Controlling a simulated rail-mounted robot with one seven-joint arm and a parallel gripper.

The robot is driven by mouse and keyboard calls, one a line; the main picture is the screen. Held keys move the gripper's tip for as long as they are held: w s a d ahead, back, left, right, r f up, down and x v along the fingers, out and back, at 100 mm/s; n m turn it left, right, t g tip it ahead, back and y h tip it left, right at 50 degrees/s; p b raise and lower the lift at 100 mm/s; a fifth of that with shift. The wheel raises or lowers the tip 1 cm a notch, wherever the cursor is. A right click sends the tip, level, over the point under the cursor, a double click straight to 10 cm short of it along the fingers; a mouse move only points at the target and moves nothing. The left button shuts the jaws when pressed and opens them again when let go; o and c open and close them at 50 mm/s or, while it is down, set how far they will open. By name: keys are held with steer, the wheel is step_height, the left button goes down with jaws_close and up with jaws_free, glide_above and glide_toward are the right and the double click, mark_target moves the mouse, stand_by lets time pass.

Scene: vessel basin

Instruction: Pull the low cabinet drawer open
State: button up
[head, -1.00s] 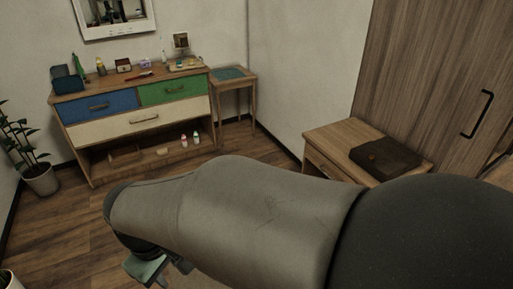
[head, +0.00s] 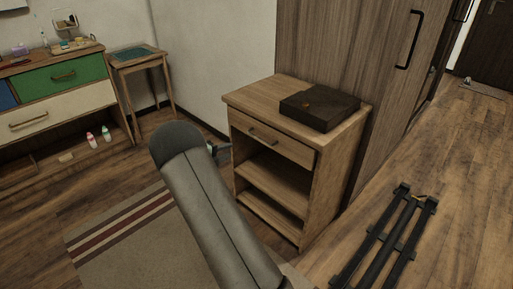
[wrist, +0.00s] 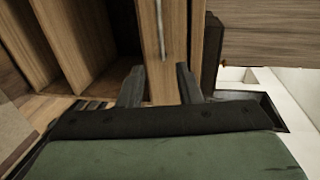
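The low cabinet (head: 328,170) is light wood, with one drawer (head: 288,147) above open shelves. The drawer looks shut, and its front carries a thin bar handle (head: 262,136). My gripper (head: 220,152) is left of the cabinet front in the head view, mostly hidden behind my arm. In the wrist view the cabinet appears turned on its side. There my gripper (wrist: 160,80) has two dark fingers spread apart with nothing between them. The handle (wrist: 161,30) lies beyond the fingertips, roughly in line with the gap, and looks apart from them.
A dark flat box (head: 320,108) lies on the cabinet top. A tall wood wardrobe (head: 345,50) stands behind it. A black rail frame (head: 390,240) is on the floor at right. A striped rug (head: 130,245) lies at front left. A dresser (head: 70,105) stands at far left.

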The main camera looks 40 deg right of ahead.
steer(key=b+x, duration=0.2)
steer(key=x, duration=1.5)
steer(key=shift+d+r, duration=0.1)
steer(key=shift+d, duration=0.05)
jaws_close()
